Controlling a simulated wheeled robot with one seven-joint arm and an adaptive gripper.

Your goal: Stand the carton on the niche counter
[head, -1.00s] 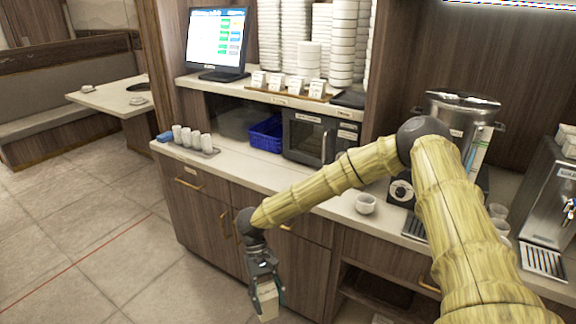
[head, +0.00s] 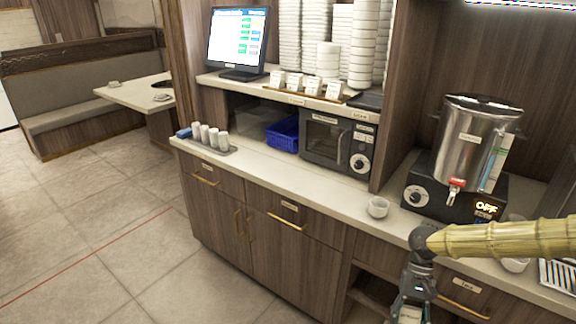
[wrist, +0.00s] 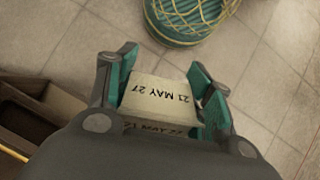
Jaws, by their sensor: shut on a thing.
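The carton (wrist: 165,92) is a small cream box with "21 MAY 27" printed on it, upside down in the wrist view. My gripper (wrist: 163,100) is shut on it, one teal finger on each side. In the head view my gripper (head: 412,300) hangs low at the bottom right, in front of the cabinets and below the counter top. Only a bit of the carton (head: 410,315) shows there, cut by the frame edge. The pale counter (head: 300,172) runs along the wall, with a niche under the raised shelf.
On the counter stand cups on a tray (head: 217,150), a blue basket (head: 284,133), a microwave (head: 325,142), a white cup (head: 378,207) and a steel urn (head: 468,140). Clear counter lies in front of the microwave. An open cabinet shelf (wrist: 40,110) is beside my gripper.

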